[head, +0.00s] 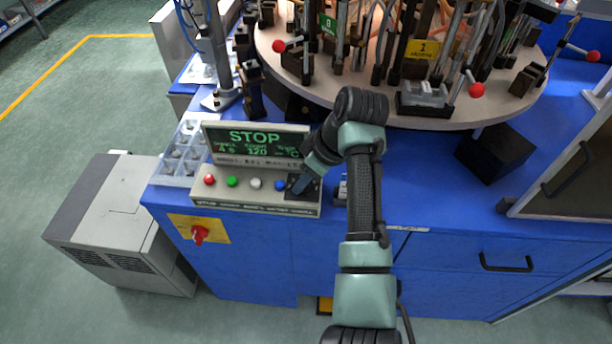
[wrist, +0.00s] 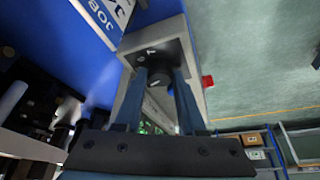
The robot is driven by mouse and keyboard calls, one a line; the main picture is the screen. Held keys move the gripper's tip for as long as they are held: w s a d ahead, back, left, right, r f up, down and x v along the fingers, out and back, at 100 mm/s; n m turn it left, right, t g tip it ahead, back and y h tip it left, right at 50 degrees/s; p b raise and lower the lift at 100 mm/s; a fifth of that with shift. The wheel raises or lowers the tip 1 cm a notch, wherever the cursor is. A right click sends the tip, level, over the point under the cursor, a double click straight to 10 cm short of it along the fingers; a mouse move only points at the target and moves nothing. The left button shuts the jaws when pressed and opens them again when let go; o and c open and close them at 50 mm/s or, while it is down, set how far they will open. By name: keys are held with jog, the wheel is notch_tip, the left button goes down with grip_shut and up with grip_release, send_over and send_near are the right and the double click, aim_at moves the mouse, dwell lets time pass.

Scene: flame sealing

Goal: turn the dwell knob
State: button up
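The dwell knob (wrist: 158,82) is a dark round knob with a light pointer mark, on the end of the grey control box in the wrist view. My gripper (wrist: 160,76) has its two blue fingers on either side of it, with no clear gap left between fingers and knob. In the head view my gripper (head: 297,188) reaches down to the right end of the control box (head: 255,207) and hides the knob. The box's screen (head: 256,142) reads STOP with green figures below, partly too small to read.
Red (head: 209,180), green (head: 231,182), white (head: 256,184) and blue (head: 280,185) buttons line the box left of my gripper. A clear parts tray (head: 183,150) stands at its left. The round turntable (head: 400,112) with fixtures is close behind. A red switch (head: 199,235) is below.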

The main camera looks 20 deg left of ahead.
grip_shut()
jog(key=shift+r+p, duration=0.15)
jog(key=shift+p, duration=0.3)
jog(key=shift+s+r+m+t+p, duration=0.1)
jog(key=shift+m+t+p, duration=0.2)
jog(key=shift+m+p, duration=0.45)
jog(key=shift+a+m+p, duration=0.1)
jog(key=shift+m+p, duration=0.55)
jog(key=shift+p, duration=0.45)
jog(key=m+t+h+p, duration=0.1)
jog(key=m+p, duration=0.1)
jog(key=p, duration=0.1)
jog(key=shift+s+m, duration=0.1)
jog(key=shift+m, duration=0.3)
jog(key=shift+m+t+p, duration=0.4)
jog(key=shift+m+p, duration=0.1)
jog(key=shift+m, duration=0.1)
jog(key=shift+f, duration=0.2)
